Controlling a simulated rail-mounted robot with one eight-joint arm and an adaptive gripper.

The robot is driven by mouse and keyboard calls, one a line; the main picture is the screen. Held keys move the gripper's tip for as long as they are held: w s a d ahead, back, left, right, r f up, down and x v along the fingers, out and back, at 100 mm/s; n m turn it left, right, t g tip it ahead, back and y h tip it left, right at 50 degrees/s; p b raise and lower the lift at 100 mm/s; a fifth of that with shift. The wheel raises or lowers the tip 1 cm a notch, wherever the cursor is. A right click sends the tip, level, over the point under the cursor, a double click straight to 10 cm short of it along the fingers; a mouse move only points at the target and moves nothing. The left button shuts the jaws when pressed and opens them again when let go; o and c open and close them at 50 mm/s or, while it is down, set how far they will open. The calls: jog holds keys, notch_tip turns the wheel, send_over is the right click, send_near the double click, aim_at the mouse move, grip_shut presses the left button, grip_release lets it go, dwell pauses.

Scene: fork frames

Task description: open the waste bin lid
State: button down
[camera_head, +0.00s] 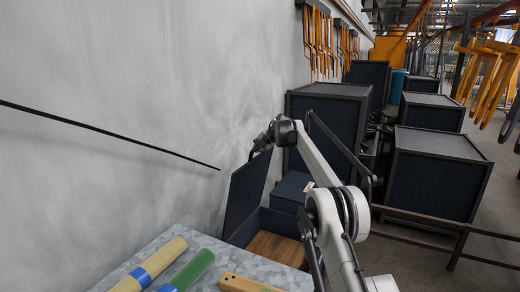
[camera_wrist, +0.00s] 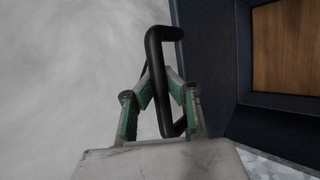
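The waste bin is a dark navy box (camera_head: 283,222) beyond the metal table in the head view, with a brown wooden surface showing inside. Its navy lid (camera_head: 246,192) stands steeply raised on the wall side, so the bin is uncovered. My gripper (camera_head: 262,143) is at the lid's upper edge. In the wrist view a black loop handle (camera_wrist: 156,60) passes between the green-padded fingers of my gripper (camera_wrist: 161,85), which close in on its bar. The handle is too small to make out in the head view.
A grey wall (camera_head: 110,70) runs close along the left, near the lid. A metal-topped table (camera_head: 215,262) in front holds several cylinders and a wooden piece. Large dark crates (camera_head: 435,180) and a brown rail (camera_head: 455,232) stand at the right.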

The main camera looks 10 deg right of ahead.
jog(key=shift+w+d+r, duration=0.1)
jog(key=shift+d+r, duration=0.2)
jog(key=c, duration=1.9)
grip_release()
jog(key=shift+s+d+r, duration=0.15)
jog(key=shift+s+d, duration=0.05)
jog(key=shift+o, duration=1.1)
jog(key=shift+w+a+f, duration=0.1)
jog(key=shift+a+f, duration=0.05)
jog(key=shift+f, duration=0.05)
jog(key=shift+a, duration=0.1)
jog(key=shift+s+r, duration=0.15)
jog(key=shift+s, duration=0.05)
jog(key=v, duration=1.1)
jog(key=shift+s+d+r, duration=0.15)
jog(key=shift+s+d, duration=0.05)
jog(key=shift+s, duration=0.05)
